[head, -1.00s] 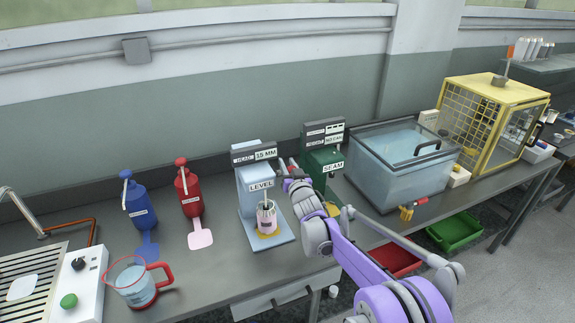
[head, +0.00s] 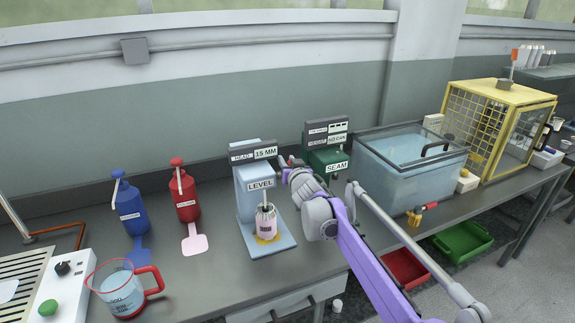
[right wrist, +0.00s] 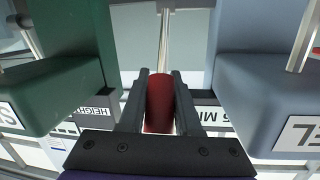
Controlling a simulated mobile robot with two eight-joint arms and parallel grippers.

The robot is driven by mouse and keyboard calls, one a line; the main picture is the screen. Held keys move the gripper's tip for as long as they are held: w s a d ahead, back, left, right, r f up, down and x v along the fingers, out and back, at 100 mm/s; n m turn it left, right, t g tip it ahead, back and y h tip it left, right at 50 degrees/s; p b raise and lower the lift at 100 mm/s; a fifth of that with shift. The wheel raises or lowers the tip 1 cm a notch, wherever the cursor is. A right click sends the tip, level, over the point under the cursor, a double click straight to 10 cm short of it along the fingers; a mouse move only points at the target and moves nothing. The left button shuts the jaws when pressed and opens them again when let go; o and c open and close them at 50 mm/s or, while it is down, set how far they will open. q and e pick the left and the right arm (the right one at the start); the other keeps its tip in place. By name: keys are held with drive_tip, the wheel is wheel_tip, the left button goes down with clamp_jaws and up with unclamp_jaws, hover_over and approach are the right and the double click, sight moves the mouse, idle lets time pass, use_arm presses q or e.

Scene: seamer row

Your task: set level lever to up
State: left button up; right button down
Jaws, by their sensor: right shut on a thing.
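The pale blue level station (head: 249,203) stands mid-bench, with a LEVEL label and a display reading HEAD 15 MM. A labelled can (head: 266,222) stands on its base under a thin rod. My right gripper (head: 286,172) is at the station's right side, in the gap before the green seam station (head: 323,161). In the right wrist view, its dark jaws (right wrist: 159,100) are shut on the red knob (right wrist: 159,104) of the level lever, whose metal rod (right wrist: 164,45) runs away from the knob. In the head view the gripper hides the knob, so the lever's angle is unclear. My left gripper is not in view.
A glass-sided tank (head: 408,185) and a yellow cage (head: 490,135) stand to the right. Blue (head: 130,208) and red (head: 184,197) pump bottles and a red-handled jug (head: 120,292) stand to the left. The seam station is close beside my right gripper.

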drive_tip(key=c, duration=0.6)
unclamp_jaws()
drive_tip(key=b+v, duration=0.1)
drive_tip(key=v, duration=1)
